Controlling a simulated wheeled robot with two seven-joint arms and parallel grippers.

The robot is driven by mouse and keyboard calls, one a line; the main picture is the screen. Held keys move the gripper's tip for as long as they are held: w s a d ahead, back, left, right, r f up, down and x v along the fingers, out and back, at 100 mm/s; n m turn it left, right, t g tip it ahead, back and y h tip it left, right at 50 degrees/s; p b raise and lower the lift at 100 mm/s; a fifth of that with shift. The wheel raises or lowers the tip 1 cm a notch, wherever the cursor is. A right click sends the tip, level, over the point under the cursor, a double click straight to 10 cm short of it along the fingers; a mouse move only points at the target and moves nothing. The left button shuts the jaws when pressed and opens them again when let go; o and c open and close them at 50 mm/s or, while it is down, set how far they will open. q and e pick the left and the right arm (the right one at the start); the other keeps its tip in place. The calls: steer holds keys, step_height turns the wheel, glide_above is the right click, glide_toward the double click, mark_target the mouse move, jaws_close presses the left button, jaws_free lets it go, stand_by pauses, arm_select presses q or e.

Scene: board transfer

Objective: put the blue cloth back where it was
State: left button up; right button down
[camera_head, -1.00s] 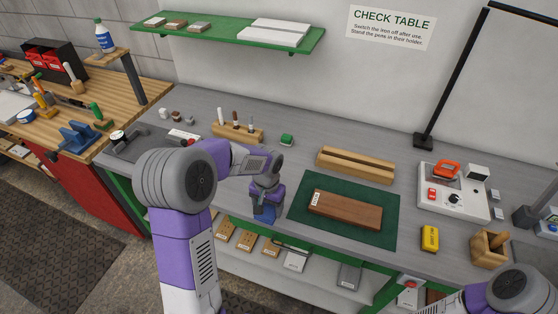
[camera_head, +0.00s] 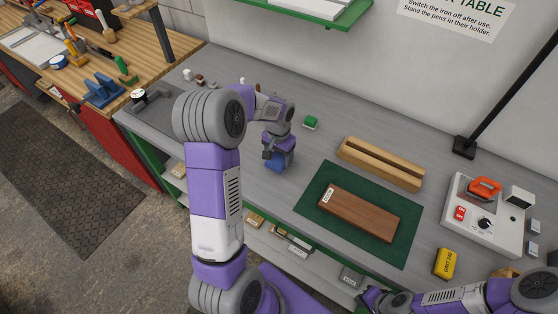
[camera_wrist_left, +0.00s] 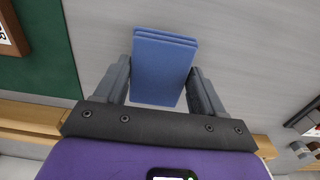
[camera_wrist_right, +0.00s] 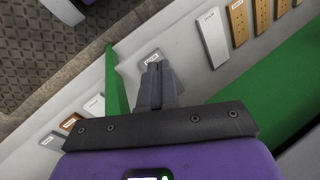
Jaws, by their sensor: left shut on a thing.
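The blue cloth (camera_head: 281,162), a folded stack of flat layers, is between the fingers of my left gripper (camera_head: 277,155), left of the green mat. In the left wrist view the blue cloth (camera_wrist_left: 162,68) stands between both fingers of my left gripper (camera_wrist_left: 162,85), which is shut on it. I cannot tell whether the cloth touches the grey table (camera_head: 240,180). My right gripper (camera_head: 372,300) is low at the table's front edge. In the right wrist view my right gripper (camera_wrist_right: 157,85) has its fingers together, with nothing seen between them.
A brown board (camera_head: 358,213) lies on the green mat (camera_head: 318,180). A wooden block (camera_head: 380,164) is behind it, with a small green thing (camera_head: 311,122) to its left. A yellow item (camera_head: 445,263) and a white station (camera_head: 465,225) are on the right. Bare table surrounds the cloth.

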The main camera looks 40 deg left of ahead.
mark_target(279, 158)
arm_select(q)
steer(key=shift+f, duration=1.4)
steer(key=shift+f, duration=0.1)
steer(key=o, duration=1)
steer(key=shift+f, duration=0.1)
steer(key=shift+r, duration=0.6)
step_height(279, 158, up, 11)
steer(key=p, duration=0.1)
steer(key=shift+r, duration=0.1)
